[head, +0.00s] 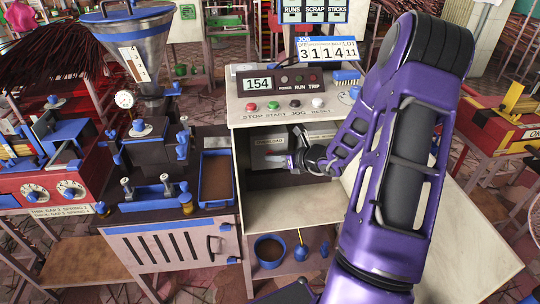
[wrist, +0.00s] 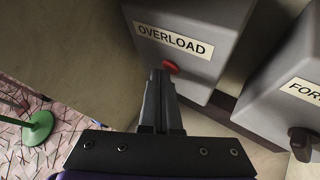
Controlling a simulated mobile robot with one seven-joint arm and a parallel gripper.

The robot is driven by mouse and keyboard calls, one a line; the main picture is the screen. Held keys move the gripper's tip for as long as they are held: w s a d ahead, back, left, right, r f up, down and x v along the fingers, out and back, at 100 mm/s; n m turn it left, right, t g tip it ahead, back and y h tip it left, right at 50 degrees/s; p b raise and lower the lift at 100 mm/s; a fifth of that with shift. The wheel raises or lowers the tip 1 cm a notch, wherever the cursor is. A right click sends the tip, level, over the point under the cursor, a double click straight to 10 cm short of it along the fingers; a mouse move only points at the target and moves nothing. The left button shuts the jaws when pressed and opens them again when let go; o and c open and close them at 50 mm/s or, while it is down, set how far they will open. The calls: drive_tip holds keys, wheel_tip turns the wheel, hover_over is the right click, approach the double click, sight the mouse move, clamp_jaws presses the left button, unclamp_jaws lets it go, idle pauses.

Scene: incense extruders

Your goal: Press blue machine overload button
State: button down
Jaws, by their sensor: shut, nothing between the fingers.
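The blue machine (head: 150,150) stands at the left and centre, with a control panel above an open cabinet. In the wrist view, a grey box labelled OVERLOAD (wrist: 190,30) carries a red button (wrist: 171,68) below its label. The same box (head: 266,142) shows inside the cabinet in the head view, partly behind my gripper (head: 285,160). My gripper (wrist: 160,75) is shut and empty. Its fingertips lie at the lower left edge of the red button in the wrist view, overlapping it slightly. I cannot tell whether they touch it.
A second grey box (wrist: 290,85) with a partly cut-off label and a dark knob (wrist: 300,140) stands close at the right. The cabinet shelf (head: 290,208) lies below the gripper. The panel above has STOP, START, JOG and RESET buttons and a display (head: 258,84) reading 154.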

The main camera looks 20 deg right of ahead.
drive_tip(key=shift+s, duration=0.1)
drive_tip(key=shift+s+a, duration=0.25)
drive_tip(key=shift+s, duration=0.5)
drive_tip(key=shift+s+a+b, duration=0.25)
drive_tip(key=shift+s, duration=0.55)
drive_tip(key=shift+s+a+b, duration=0.2)
drive_tip(key=shift+s, duration=0.6)
drive_tip(key=shift+s+a+b, duration=0.25)
drive_tip(key=shift+s, duration=0.55)
